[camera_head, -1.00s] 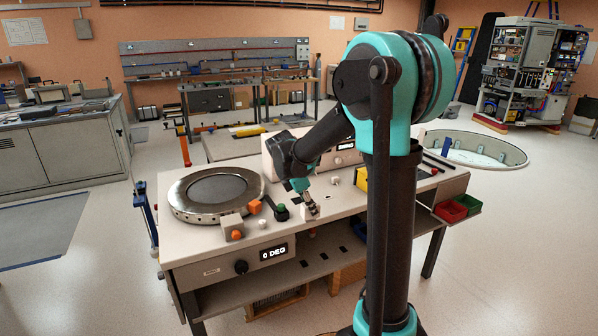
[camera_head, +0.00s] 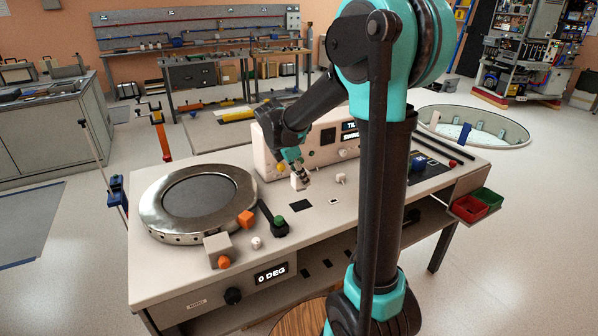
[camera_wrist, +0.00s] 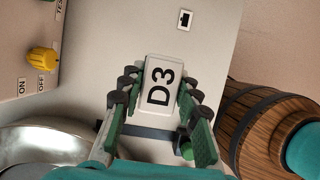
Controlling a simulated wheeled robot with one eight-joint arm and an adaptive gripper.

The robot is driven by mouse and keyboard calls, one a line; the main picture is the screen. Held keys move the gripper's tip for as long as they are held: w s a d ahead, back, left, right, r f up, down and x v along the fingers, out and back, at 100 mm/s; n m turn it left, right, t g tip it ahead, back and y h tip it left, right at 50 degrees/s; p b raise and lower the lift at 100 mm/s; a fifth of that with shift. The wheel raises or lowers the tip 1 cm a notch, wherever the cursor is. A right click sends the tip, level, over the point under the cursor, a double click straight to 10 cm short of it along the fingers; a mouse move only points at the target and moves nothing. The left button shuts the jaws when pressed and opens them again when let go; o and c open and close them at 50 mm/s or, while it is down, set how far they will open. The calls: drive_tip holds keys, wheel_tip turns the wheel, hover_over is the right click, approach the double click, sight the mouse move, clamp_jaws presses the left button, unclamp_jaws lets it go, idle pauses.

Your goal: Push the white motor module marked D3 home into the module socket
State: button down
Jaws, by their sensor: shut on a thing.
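The white motor module marked D3 (camera_wrist: 160,85) is held between the finger pads of my gripper (camera_wrist: 157,98) in the wrist view, with its label facing the camera. In the head view my gripper (camera_head: 298,174) is over the bench, in front of the white instrument box, with the white module (camera_head: 298,183) at its tips. I cannot tell whether the module touches the bench top. A small white-rimmed socket with a dark opening (camera_wrist: 185,18) lies ahead of the module in the wrist view, apart from it. I cannot tell whether this is the module socket.
The instrument box (camera_head: 266,150) stands close behind my gripper; its yellow knob (camera_wrist: 41,57) shows beside ON/OFF marks. A dark patch (camera_head: 301,205) lies on the bench.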

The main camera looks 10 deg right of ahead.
idle(0.3)
drive_tip(key=shift+f, duration=2.8)
drive_tip(key=shift+f, duration=0.8)
drive_tip(key=shift+f, duration=0.35)
drive_tip(key=shift+f, duration=0.25)
drive_tip(key=c, duration=1)
unclamp_jaws()
